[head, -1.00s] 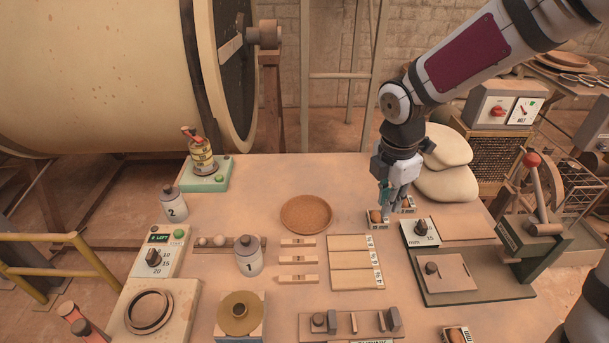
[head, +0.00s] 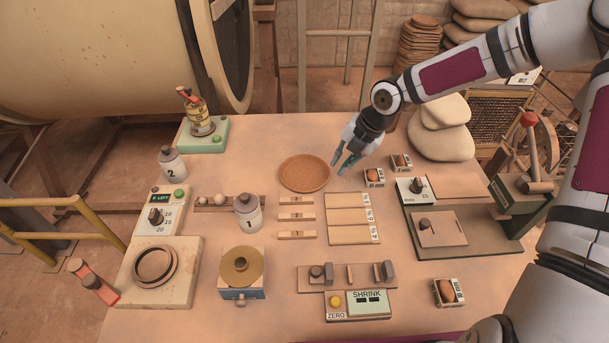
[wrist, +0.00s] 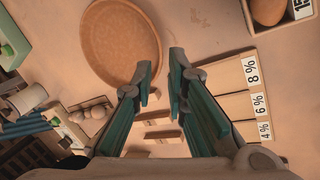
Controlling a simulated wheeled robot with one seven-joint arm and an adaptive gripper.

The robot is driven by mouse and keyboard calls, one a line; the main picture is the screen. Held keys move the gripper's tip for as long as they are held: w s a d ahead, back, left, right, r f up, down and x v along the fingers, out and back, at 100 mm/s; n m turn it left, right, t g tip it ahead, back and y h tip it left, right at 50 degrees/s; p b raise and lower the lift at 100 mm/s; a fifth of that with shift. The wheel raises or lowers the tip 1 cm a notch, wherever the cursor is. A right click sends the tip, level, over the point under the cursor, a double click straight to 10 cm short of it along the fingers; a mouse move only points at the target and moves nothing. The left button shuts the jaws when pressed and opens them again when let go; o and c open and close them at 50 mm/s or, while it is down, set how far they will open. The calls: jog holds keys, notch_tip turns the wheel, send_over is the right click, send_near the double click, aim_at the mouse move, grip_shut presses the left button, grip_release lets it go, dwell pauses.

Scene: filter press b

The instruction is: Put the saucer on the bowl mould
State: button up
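A round terracotta dish (head: 304,173), which looks like the saucer, lies flat on the table's middle back. In the wrist view the dish (wrist: 120,42) lies at upper left, beside the left fingertip. My gripper (head: 343,165) is open and empty, just right of the dish, with its fingers pointing down; in the wrist view its fingers (wrist: 161,66) are spread with nothing between them. A pale square block with a round ring-shaped hollow (head: 155,264) at the table's front left looks like the bowl mould. A brass disc on a blue block (head: 241,265) stands to its right.
Grey-lidded jar 1 (head: 248,213) and several wooden bars (head: 297,215) stand in front of the dish. Labelled tiles (head: 347,217) lie to the right. Small boxes (head: 374,178) sit right of my gripper. A lever press (head: 525,190) stands at the right edge.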

aim_at(327, 178)
jog(key=x, duration=0.7)
jog(key=shift+s+a, duration=0.15)
jog(key=shift+a, duration=0.15)
grip_shut()
